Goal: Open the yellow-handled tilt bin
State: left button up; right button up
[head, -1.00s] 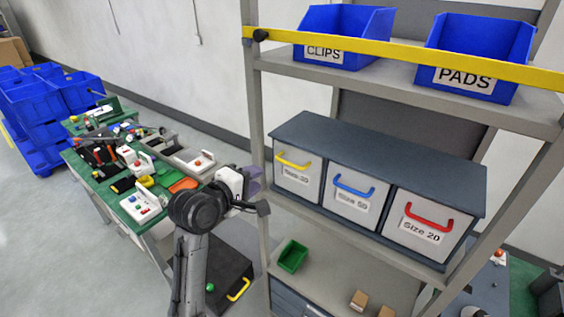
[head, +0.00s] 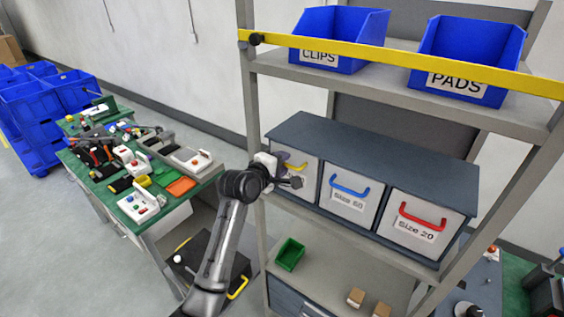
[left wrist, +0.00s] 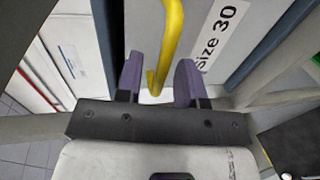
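The tilt bin (head: 309,182) with the yellow handle (head: 297,166) is the leftmost of three in the dark cabinet on the rack's middle shelf. Its front looks closed. In the left wrist view, the yellow handle (left wrist: 171,40) runs down between the two purple fingers of my left gripper (left wrist: 158,82), beside a "Size 30" label (left wrist: 219,35). The fingers are apart, with a gap on each side of the handle. In the head view my left gripper (head: 290,181) is at the bin's front and hides part of it. My right gripper is not in view.
A blue-handled bin (head: 347,189) and a red-handled bin (head: 424,221) sit to the right. A yellow bar (head: 400,66) crosses the upper shelf, before blue CLIPS and PADS bins. A green workbench (head: 110,185) with tools is at left. A green tray (head: 290,254) sits below.

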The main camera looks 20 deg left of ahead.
pick_arm(q)
jog(key=shift+w+d+f, duration=0.1)
jog(key=shift+w, duration=0.15)
grip_shut()
dwell(0.3)
